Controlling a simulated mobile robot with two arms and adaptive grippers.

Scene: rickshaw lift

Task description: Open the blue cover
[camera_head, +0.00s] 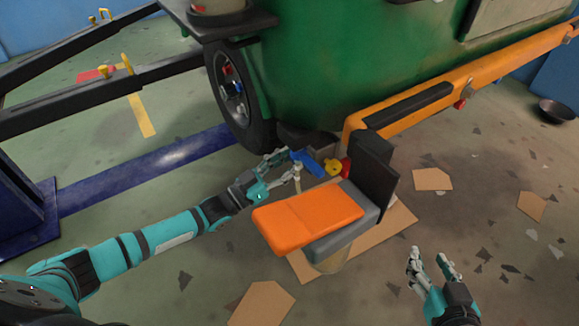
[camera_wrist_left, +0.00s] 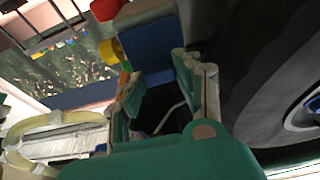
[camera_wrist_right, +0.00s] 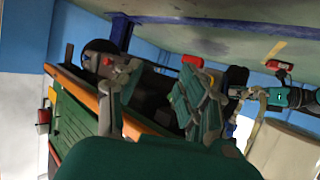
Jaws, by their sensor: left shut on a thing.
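The blue cover (camera_head: 309,163) is a small blue piece beside the orange and grey seat-like block, near the wheel of the green vehicle. My left gripper (camera_head: 284,162) reaches it from the left and is shut on it. In the left wrist view the blue cover (camera_wrist_left: 153,48) lies at the far end of the left fingers (camera_wrist_left: 165,88); the exact contact is hard to see. My right gripper (camera_head: 432,262) is open and empty at the lower right, well apart from the cover. Its spread fingers (camera_wrist_right: 152,105) show in the right wrist view.
A yellow knob (camera_head: 333,167) and a red part sit right of the cover. The orange seat-like block (camera_head: 310,211) with a dark back stands in front. The wheel (camera_head: 236,92) and orange bumper (camera_head: 456,89) are behind. Cardboard pieces (camera_head: 432,180) lie on the floor.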

